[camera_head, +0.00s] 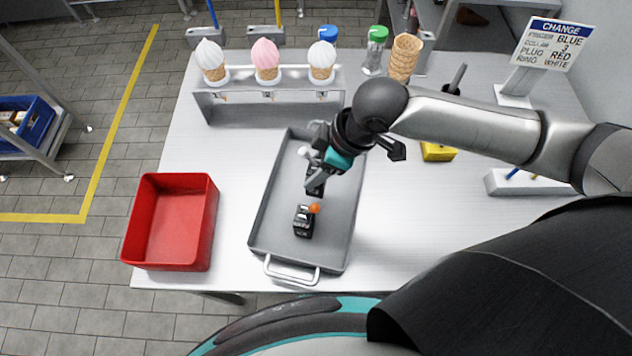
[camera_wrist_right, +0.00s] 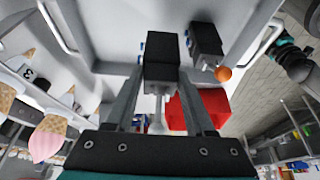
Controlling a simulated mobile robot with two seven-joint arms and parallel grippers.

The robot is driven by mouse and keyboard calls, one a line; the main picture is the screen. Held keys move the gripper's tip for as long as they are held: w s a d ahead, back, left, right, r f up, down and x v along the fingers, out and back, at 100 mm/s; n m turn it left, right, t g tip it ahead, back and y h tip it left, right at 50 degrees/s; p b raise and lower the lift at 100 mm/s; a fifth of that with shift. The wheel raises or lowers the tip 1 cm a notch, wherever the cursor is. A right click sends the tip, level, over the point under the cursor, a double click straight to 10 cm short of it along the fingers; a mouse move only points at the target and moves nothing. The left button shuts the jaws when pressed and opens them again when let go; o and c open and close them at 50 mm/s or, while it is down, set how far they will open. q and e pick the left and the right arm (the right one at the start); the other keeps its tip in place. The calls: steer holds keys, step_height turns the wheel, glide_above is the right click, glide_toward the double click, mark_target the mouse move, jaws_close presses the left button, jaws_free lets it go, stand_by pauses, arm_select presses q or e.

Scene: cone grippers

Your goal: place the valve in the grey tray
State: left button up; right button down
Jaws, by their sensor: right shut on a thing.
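The grey tray (camera_head: 330,245) lies in the middle of the table, with a handle at its near end. My right gripper (camera_head: 316,178) is above the tray and points down into it. In the right wrist view, my right gripper (camera_wrist_right: 161,78) is shut on a dark block with a pale stem, which I take to be the valve (camera_wrist_right: 161,60). The fingers partly hide it, and I cannot tell whether it touches the tray floor. A black block with an orange knob (camera_head: 302,222) stands in the tray just nearer than the gripper. My left gripper is not in view.
A red bin (camera_head: 168,220) stands left of the tray. A rack (camera_head: 330,100) with ice-cream cones stands behind it. Waffle cones (camera_head: 404,57), a yellow block (camera_head: 437,152) and a sign (camera_head: 552,42) are to the right. The table between bin and tray is clear.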

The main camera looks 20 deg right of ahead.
steer(key=shift+f+b, duration=0.55)
steer(key=shift+f, duration=2.25)
steer(key=shift+f, duration=0.1)
steer(key=shift+c, duration=1.3)
jaws_free()
steer(key=p+v, duration=0.2)
steer(key=v, duration=1)
steer(key=shift+p, duration=0.3)
steer(key=shift+s, duration=0.15)
